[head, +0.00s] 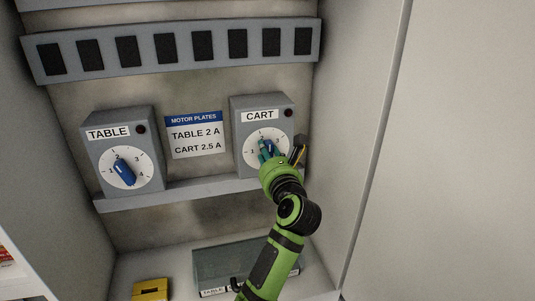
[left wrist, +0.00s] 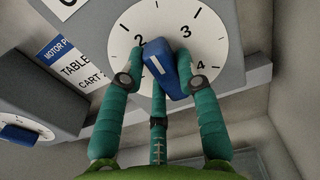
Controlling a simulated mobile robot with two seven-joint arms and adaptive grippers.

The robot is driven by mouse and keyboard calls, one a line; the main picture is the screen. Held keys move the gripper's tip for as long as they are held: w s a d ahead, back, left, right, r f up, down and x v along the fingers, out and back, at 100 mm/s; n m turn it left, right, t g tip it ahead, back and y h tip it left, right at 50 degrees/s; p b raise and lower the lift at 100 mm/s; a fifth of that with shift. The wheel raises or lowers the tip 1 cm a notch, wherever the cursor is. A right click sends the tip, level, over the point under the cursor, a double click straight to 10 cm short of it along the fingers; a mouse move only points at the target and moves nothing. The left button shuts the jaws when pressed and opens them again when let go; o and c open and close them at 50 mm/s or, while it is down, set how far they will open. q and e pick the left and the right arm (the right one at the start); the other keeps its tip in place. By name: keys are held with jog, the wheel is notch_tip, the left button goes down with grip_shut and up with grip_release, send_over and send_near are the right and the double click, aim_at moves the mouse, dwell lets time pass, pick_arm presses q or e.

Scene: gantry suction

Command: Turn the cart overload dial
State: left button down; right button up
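The cart overload dial (head: 282,150) is a white numbered disc on a grey box labelled CART, and its face also shows in the left wrist view (left wrist: 218,45). Its blue knob (left wrist: 165,68) carries a white mark. My left gripper (head: 268,150) is at this dial, with green fingers on both sides of the knob. In the left wrist view the fingers (left wrist: 163,50) bend inward, and their tips appear to close on the knob. They partly cover the knob and the numbers. My right gripper is in neither view.
The TABLE box (head: 103,150) with a similar blue knob (head: 124,173) stands to the left. A motor plates sign (head: 195,135) is between the boxes. A ledge (head: 190,190) runs below. A yellow block (head: 150,290) and a clear case (head: 215,265) lie lower down. A cabinet wall (head: 350,130) is close on the right.

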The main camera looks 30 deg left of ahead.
aim_at(264, 109)
pick_arm(q)
jog(key=m, duration=0.3)
jog(key=shift+w+r, duration=0.1)
dwell(0.3)
jog(key=c, duration=0.9)
grip_release()
notch_tip(264, 109, up, 10)
